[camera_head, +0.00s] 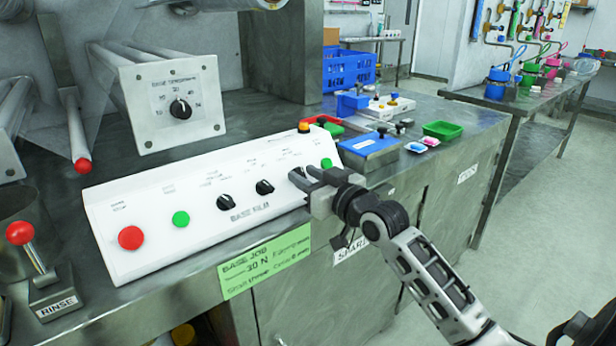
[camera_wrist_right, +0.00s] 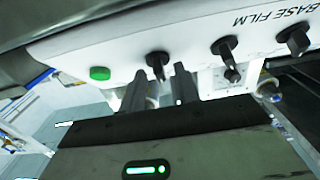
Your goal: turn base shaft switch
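A white sloped control panel (camera_head: 145,205) marked BASE FILM carries a red button (camera_head: 131,238), green buttons and black rotary switches. Two switches (camera_head: 224,202) (camera_head: 264,187) show clear of my arm. My right gripper (camera_head: 305,174) is at the panel's right part, over a third black switch (camera_wrist_right: 157,62). In the wrist view its two fingers stand apart, one on each side of that switch, with gaps showing. Contact cannot be made out. A green button (camera_wrist_right: 100,73) lies beside it. The small switch labels are unreadable. My left gripper is not in view.
A box with a dial knob (camera_head: 180,109) stands behind the panel. A red-knobbed RINSE lever (camera_head: 20,233) is at left. A green BASE JOB card (camera_head: 264,262) hangs at the front edge. Blue and green trays (camera_head: 442,130) sit at right. An orange-topped button (camera_head: 304,126) is behind.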

